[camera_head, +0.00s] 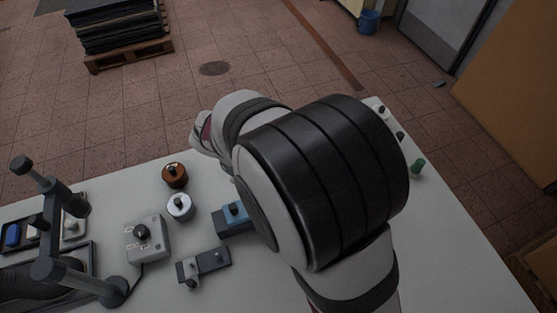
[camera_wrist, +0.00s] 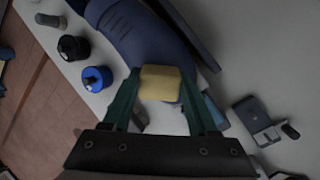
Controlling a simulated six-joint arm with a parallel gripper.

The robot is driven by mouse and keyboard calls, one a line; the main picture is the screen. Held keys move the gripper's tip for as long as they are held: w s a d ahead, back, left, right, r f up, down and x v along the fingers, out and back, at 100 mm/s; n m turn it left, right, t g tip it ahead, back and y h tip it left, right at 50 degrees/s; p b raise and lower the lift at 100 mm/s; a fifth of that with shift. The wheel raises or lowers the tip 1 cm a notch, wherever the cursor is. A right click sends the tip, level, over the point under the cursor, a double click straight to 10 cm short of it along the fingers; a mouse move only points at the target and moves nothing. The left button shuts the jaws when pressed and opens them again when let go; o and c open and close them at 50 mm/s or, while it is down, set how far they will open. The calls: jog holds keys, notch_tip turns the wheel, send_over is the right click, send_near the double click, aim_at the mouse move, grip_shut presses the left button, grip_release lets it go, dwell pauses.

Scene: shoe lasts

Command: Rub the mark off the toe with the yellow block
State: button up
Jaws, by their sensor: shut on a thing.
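In the wrist view my gripper (camera_wrist: 160,88) is shut on the yellow block (camera_wrist: 160,81), which sits between the two dark green fingertips. Beyond the block lies a large blue-grey rounded form (camera_wrist: 150,40) with a few fine lines across it, which looks like a last. The block overlaps its near end in the picture; I cannot tell whether they touch. No mark on the toe can be made out. In the head view my arm hides the gripper and the block. A blue-grey piece (camera_head: 234,218) shows at the arm's left edge.
In the head view a brown-topped jar (camera_head: 175,174), a white-topped jar (camera_head: 180,207), a grey control box (camera_head: 148,238) and a small grey fixture (camera_head: 204,265) stand left of my arm. A jointed lamp-like stand (camera_head: 62,200) rises at far left.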

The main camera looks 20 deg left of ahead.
jog(key=shift+s+a+f, duration=0.35)
jog(key=shift+s+a, duration=0.3)
jog(key=shift+s+a+f, duration=0.3)
jog(key=shift+s+a, duration=0.35)
jog(key=shift+f, duration=0.1)
jog(key=shift+w+d+r, duration=0.25)
jog(key=shift+w+d, duration=0.3)
jog(key=shift+w+d+r, duration=0.25)
jog(key=shift+w+d, duration=0.6)
jog(key=shift+d, duration=0.1)
grip_shut()
jog(key=shift+v, duration=3.15)
jog(key=shift+a, duration=0.1)
jog(key=v, duration=0.3)
